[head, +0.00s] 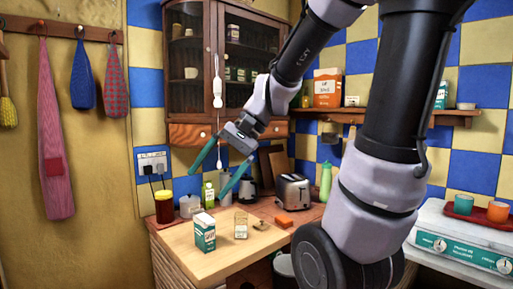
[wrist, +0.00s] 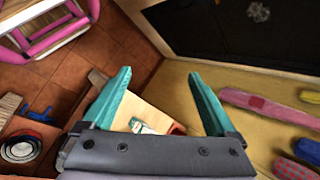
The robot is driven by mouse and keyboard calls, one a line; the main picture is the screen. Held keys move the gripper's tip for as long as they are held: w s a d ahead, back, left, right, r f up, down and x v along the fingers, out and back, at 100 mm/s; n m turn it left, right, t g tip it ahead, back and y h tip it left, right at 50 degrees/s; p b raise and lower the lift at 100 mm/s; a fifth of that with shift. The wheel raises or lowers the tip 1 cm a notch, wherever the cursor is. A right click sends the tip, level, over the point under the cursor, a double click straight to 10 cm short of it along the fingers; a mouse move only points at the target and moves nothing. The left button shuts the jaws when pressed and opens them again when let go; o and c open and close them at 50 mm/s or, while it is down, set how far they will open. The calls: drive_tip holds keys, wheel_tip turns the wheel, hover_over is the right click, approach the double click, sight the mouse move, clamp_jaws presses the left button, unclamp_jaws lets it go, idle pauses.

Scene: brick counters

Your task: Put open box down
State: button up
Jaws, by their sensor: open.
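A green-and-white box (head: 204,236) stands upright on the wooden counter (head: 185,248), near its front left. A smaller pale box (head: 240,226) stands to its right. I cannot tell for sure which one is the open box. My gripper (head: 208,184) has teal fingers spread wide with nothing between them, and it hangs in the air above the counter, apart from both boxes. In the wrist view my gripper (wrist: 158,74) is also empty, and a green-and-white box (wrist: 147,128) shows small on the counter below, partly cut off by the gripper body.
A toaster (head: 293,191), a green bottle (head: 325,182), jars and a kettle stand along the counter's back. A wall cabinet (head: 222,60) hangs behind my arm.

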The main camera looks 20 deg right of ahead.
drive_tip(key=s+d+r+n+t+h, duration=0.1)
drive_tip(key=d+r+t+h, duration=0.4)
drive_tip(key=d, duration=0.5)
drive_tip(key=shift+s+r+n+t, duration=0.3)
drive_tip(key=shift+r+n+t, duration=0.1)
drive_tip(key=shift+r+n, duration=0.15)
